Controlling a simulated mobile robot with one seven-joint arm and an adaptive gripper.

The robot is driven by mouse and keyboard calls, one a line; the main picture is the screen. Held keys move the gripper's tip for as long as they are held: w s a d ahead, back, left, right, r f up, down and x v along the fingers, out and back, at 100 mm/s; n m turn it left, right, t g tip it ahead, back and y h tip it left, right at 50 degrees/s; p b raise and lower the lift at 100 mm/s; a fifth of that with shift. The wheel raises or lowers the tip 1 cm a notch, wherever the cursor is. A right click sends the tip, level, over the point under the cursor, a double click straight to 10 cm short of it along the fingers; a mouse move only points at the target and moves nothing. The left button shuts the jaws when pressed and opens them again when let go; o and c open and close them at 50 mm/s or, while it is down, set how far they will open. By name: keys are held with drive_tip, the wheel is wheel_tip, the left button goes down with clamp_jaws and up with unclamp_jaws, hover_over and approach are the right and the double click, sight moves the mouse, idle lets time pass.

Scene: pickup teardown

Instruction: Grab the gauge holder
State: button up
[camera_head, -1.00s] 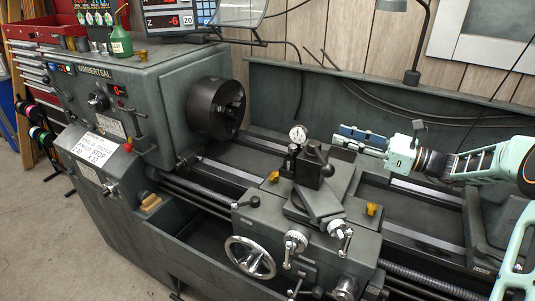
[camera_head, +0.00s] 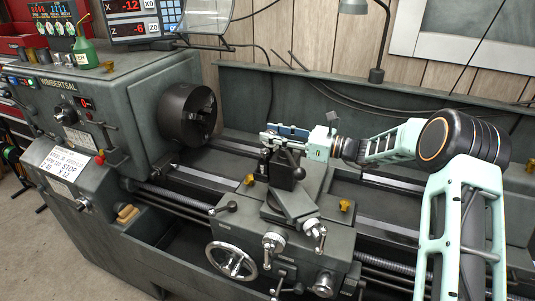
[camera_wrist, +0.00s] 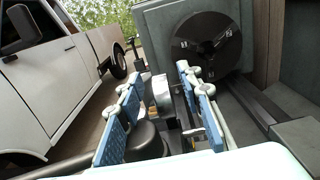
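The gauge holder is on the carriage tool post (camera_head: 285,174). In the head view its dial is hidden behind my gripper (camera_head: 272,133), and only its dark lower part (camera_head: 266,161) shows. In the wrist view the gauge holder's silver round gauge (camera_wrist: 161,92) shows between the two blue-padded fingers. My gripper (camera_wrist: 157,88) is open, with a finger on each side of the gauge and visible space between them. I cannot tell whether either finger touches it.
The lathe chuck (camera_head: 188,115) is to the left of my gripper, and ahead in the wrist view (camera_wrist: 207,38). A dark round knob (camera_wrist: 146,140) sits close under the fingers. A lamp (camera_head: 376,75) stands behind the lathe. A handwheel (camera_head: 231,260) is at the carriage front.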

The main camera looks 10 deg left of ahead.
drive_tip(key=shift+a, duration=0.45)
clamp_jaws()
drive_tip(key=shift+w+r, duration=0.1)
drive_tip(key=shift+r, duration=0.05)
